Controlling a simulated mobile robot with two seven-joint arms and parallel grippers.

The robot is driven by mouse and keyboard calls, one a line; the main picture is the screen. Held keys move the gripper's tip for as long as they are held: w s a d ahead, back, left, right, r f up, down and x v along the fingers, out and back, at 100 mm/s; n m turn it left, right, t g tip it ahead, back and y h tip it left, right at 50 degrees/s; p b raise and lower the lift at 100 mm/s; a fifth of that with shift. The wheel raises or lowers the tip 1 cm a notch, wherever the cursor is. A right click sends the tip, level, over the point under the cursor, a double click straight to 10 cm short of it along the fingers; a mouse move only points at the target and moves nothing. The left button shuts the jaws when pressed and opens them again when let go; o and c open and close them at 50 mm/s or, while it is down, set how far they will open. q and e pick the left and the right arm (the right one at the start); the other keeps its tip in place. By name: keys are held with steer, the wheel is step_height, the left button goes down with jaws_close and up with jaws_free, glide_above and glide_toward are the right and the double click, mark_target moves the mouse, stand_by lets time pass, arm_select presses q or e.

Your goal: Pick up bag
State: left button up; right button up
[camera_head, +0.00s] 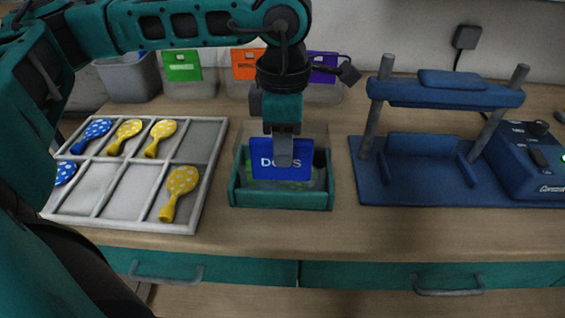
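A blue bag with white lettering (258,165) stands upright in a teal open box (280,199) at the middle of the table. Something green shows low in the box, in front of or below the bag. My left gripper (283,155) reaches down from above to the bag, with its near finger in front of the bag's upper middle, over part of the lettering. The other finger is hidden, so I cannot tell whether the gripper is closed on the bag. My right gripper is not in view.
A grey divided tray (127,187) with several polka-dot balloons lies to the left. A blue press-like stand (438,190) and a control box (530,160) stand to the right. Bins with green (182,66), orange (247,64) and purple (322,68) labels stand at the back.

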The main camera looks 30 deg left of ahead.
arm_select(q)
jaws_close()
stand_by(0.3)
